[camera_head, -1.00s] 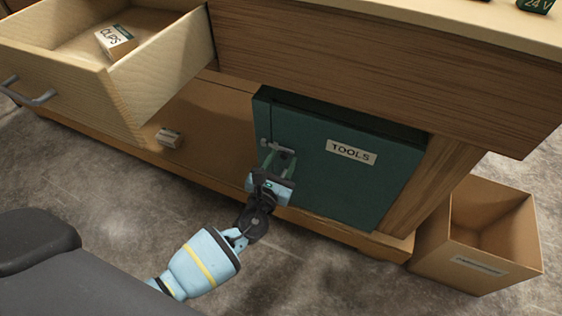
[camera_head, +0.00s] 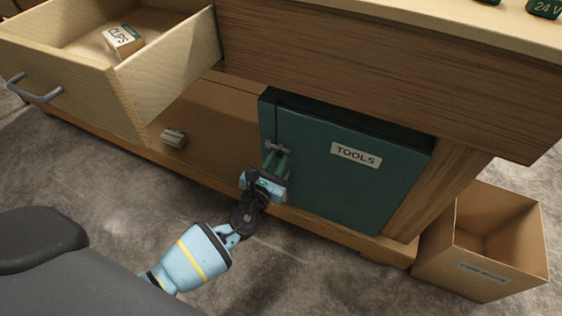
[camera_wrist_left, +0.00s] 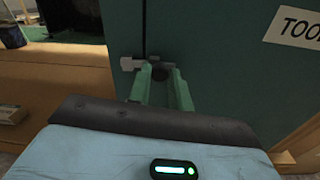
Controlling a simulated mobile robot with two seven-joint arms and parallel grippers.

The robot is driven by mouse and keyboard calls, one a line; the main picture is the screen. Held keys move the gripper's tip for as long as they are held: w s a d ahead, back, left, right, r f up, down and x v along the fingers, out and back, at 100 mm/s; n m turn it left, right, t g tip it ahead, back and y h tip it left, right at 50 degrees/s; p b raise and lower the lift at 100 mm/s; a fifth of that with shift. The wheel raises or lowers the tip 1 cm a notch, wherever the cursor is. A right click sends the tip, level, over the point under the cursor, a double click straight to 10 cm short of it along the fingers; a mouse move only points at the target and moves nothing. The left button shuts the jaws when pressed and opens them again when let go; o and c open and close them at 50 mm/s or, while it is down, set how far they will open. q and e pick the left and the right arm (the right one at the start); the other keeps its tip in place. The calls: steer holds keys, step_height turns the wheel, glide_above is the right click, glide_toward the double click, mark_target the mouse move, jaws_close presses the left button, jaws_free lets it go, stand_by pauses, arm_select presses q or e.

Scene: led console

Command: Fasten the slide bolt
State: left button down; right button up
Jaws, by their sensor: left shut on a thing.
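The door looks closed. My right gripper is not in view.
An open drawer (camera_head: 171,68) with a clips box (camera_head: 123,40) juts out at the upper left. An open cardboard box (camera_head: 478,262) stands at the right. The floor in front is clear.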

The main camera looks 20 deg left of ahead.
arm_select(q)
steer(key=shift+a, duration=0.3)
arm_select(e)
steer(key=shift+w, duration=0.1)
arm_select(q)
steer(key=c, duration=1.3)
jaws_free()
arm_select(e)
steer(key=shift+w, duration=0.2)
arm_select(q)
steer(key=s+p, duration=0.1)
steer(key=s, duration=0.6)
steer(key=shift+s+d, duration=0.1)
steer(key=shift+s, duration=0.3)
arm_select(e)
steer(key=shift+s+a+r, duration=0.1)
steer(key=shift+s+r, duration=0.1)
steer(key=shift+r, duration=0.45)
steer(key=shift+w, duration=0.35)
